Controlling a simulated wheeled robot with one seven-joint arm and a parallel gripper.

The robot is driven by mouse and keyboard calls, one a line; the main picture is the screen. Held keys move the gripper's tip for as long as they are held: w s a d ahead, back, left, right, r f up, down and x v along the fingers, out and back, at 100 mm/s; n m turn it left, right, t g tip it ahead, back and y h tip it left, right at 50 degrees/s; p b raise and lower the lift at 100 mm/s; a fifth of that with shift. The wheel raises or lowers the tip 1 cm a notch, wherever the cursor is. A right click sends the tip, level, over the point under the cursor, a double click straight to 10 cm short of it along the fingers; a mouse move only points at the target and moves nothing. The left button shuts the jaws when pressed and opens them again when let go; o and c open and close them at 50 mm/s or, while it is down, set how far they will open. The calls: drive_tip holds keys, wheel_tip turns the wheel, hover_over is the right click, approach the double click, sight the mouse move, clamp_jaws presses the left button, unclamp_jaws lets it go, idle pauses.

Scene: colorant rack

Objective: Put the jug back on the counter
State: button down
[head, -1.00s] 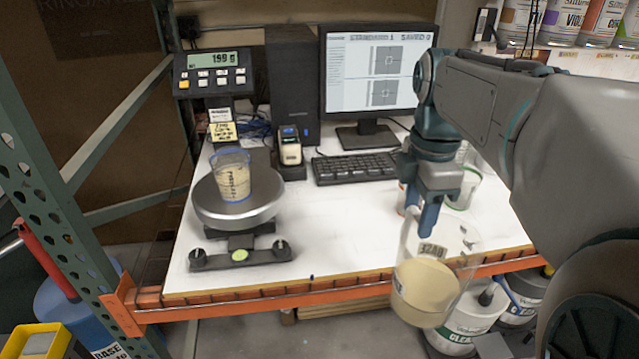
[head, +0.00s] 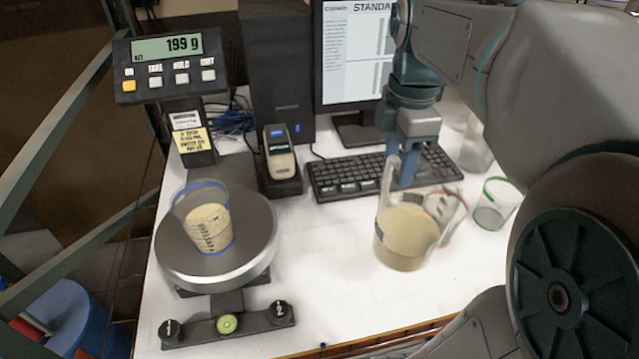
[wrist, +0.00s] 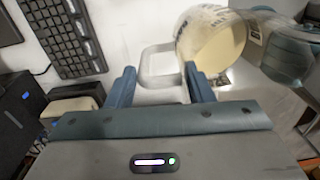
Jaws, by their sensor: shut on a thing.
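The jug (head: 402,238) is clear and partly filled with a cream-coloured liquid. My gripper (head: 406,182) is shut on its handle, at the jug's top. In the wrist view the pale handle (wrist: 158,64) lies between the two blue fingers, with the jug (wrist: 215,45) beyond, blurred and tilted in the picture. In the head view the jug is over the white counter (head: 345,270), right of the scale and in front of the keyboard. Whether its base touches the counter cannot be told.
A keyboard (head: 350,178) lies behind the jug. A green-rimmed cup (head: 494,205) stands to its right. The counter between scale and jug is clear.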

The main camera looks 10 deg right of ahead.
drive_tip(key=w+a+f+p, duration=0.2)
drive_tip(key=w+a+f, duration=0.5)
drive_tip(key=w+f, duration=0.2)
drive_tip(key=shift+a+f, duration=0.2)
drive_tip(key=shift+f, duration=0.75)
drive_tip(key=c, duration=0.7)
unclamp_jaws()
drive_tip(key=shift+s+f, duration=0.1)
drive_tip(key=shift+f, duration=0.05)
drive_tip(key=r, duration=1.2)
drive_tip(key=shift+w+r, duration=0.15)
drive_tip(key=shift+w, duration=0.05)
